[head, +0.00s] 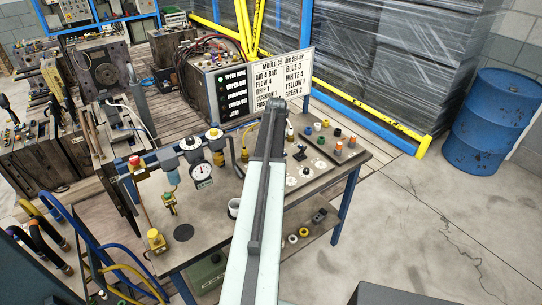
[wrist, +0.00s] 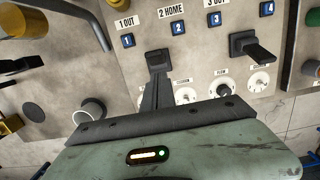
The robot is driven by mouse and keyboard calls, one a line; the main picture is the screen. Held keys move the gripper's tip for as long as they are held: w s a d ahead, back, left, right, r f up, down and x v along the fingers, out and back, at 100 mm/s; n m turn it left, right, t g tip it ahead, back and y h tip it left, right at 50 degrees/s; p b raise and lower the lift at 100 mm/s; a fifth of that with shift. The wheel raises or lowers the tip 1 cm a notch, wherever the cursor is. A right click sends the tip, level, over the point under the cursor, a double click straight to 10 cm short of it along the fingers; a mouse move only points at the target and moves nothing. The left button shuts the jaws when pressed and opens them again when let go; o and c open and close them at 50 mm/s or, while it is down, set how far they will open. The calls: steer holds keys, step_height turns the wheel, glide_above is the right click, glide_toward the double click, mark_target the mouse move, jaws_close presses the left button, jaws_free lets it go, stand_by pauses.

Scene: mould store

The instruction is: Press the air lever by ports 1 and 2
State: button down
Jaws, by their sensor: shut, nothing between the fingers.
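The air lever by ports 1 and 2 (wrist: 158,56) is a black block on the beige panel in the wrist view, below the blue number tags 1 (wrist: 127,40) and 2 (wrist: 178,28). The labels "1 OUT" and "2 HOME" are above it. My gripper (wrist: 156,76) is shut and empty, with its tips at the near edge of this lever. I cannot tell whether they touch it. The fingers cover the lever's near part. In the head view my arm hides this lever.
A second black lever (wrist: 260,48) is to the right by tags 3 and 4, with white dials (wrist: 222,90) below. A white cup (wrist: 90,110) stands to the left. A pressure gauge (head: 201,171) and a sign board (head: 282,80) stand on the bench.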

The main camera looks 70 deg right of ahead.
step_height(320, 180, up, 12)
steer(key=s+a+p, duration=0.1)
steer(key=p, duration=1)
steer(key=shift+s+f, duration=0.2)
steer(key=shift+s, duration=0.1)
steer(key=shift+a, duration=0.1)
